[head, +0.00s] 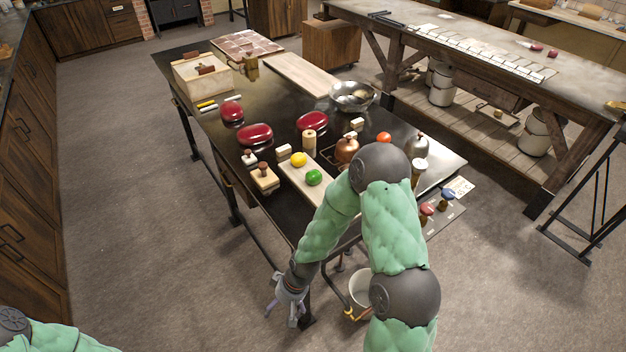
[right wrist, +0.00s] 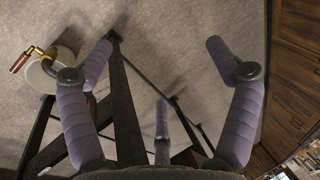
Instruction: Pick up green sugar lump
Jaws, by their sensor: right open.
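The green sugar lump (head: 314,177) is a round green ball on a pale wooden board (head: 297,182) near the front edge of the dark table, in the head view. A yellow lump (head: 298,159) sits just behind it on the board. My right gripper (head: 283,310) hangs low beside the table's front side, below and to the left of the lump, apart from it. My left gripper is out of view; only part of the arm shows.
A white bucket (head: 359,288) stands below, close to my right arm. Open floor lies left of the table.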

